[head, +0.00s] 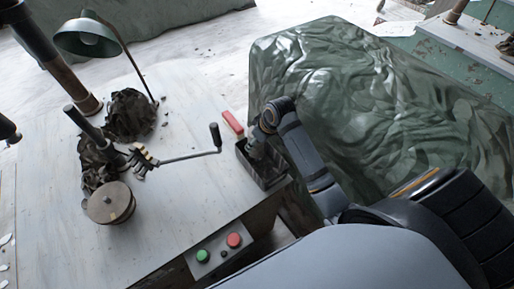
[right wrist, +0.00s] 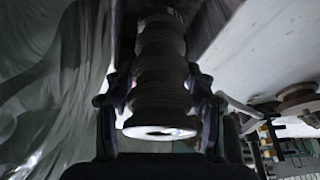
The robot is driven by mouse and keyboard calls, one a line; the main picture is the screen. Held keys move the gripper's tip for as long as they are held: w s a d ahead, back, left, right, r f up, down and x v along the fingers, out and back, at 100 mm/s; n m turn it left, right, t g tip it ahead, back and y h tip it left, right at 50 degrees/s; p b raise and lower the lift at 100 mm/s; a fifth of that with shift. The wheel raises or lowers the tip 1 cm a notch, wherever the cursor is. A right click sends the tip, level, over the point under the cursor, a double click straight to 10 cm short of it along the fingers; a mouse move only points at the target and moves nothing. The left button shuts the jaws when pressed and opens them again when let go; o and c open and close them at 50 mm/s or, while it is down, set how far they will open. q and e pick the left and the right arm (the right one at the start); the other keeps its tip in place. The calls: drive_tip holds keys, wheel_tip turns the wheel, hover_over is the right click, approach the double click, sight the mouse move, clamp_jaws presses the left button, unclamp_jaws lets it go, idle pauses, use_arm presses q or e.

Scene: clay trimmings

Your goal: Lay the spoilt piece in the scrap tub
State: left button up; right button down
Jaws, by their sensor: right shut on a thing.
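My right gripper (head: 257,147) reaches down at the dark, open-topped scrap tub (head: 270,184) by the table's edge. In the right wrist view the gripper is shut on a dark, ribbed, roughly cylindrical piece (right wrist: 160,82) with a pale end face, a finger on either side. In the head view the piece is mostly hidden by the gripper and the tub walls. I cannot tell whether it touches the tub floor. My left gripper does not show.
A red block (head: 232,122) lies beside the tub. A crank handle (head: 190,157), dark clay heaps (head: 130,113), a round disc (head: 109,203) and a green lamp (head: 88,38) stand to the left. A green sheet-covered bulk (head: 350,90) rises to the right. Buttons (head: 234,240) sit in front.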

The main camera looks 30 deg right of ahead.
sight(256, 147)
drive_tip(key=shift+f, duration=0.4)
wheel_tip(256, 147, down, 2)
drive_tip(key=shift+a+f, duration=0.1)
drive_tip(key=shift+f, duration=0.35)
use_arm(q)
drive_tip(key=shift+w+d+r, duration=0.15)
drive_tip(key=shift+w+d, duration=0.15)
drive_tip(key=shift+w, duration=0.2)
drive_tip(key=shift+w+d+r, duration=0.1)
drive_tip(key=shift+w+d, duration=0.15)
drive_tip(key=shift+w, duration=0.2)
use_arm(e)
drive_tip(key=shift+f, duration=0.15)
drive_tip(key=c, duration=0.7)
unclamp_jaws()
drive_tip(key=shift+c, duration=0.2)
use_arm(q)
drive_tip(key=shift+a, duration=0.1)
